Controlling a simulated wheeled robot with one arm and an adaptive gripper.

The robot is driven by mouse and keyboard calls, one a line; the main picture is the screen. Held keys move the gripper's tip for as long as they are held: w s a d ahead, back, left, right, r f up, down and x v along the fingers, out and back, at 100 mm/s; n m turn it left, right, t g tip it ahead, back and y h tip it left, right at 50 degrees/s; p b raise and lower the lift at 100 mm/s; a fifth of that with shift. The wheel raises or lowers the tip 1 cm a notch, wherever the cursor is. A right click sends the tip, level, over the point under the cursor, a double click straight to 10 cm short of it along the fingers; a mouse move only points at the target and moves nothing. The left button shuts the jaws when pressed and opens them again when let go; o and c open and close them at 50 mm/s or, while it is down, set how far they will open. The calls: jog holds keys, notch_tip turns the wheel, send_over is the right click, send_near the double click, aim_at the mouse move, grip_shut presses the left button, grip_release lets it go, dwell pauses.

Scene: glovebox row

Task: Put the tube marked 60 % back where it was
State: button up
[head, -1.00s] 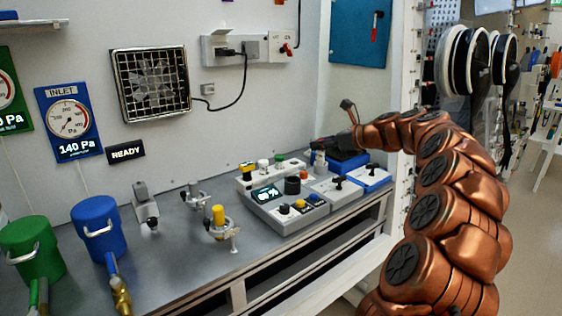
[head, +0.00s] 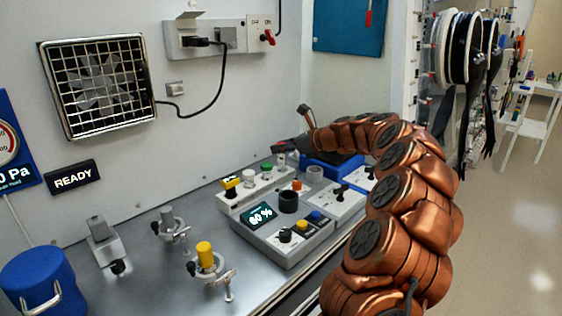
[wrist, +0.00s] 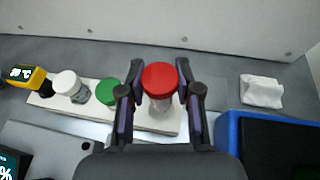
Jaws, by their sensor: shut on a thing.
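A clear tube with a red cap (wrist: 160,78) is between the fingers of my gripper (wrist: 161,96) in the wrist view. My gripper is shut on it, over the right end of the white rack (wrist: 43,99). I cannot tell whether its bottom is seated in the rack or just above it. No marking is readable on this tube. A white-capped tube (wrist: 68,82) and a green-capped tube (wrist: 108,92) stand in the rack to its left. In the head view my gripper (head: 288,148) is at the far end of the rack (head: 241,204), and the held tube is mostly hidden.
A grey device with a percent display (head: 259,215) stands in front of the rack. A blue tray (wrist: 232,132) is close on the right, with a folded white cloth (wrist: 262,91) behind it. A yellow meter (wrist: 24,78) is at the rack's left end. The wall is behind.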

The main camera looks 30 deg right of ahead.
aim_at(285, 158)
jog(key=shift+f, duration=2.1)
jog(key=o, duration=1.1)
jog(key=shift+f, duration=0.1)
jog(key=v, duration=1.2)
jog(key=shift+s, duration=0.1)
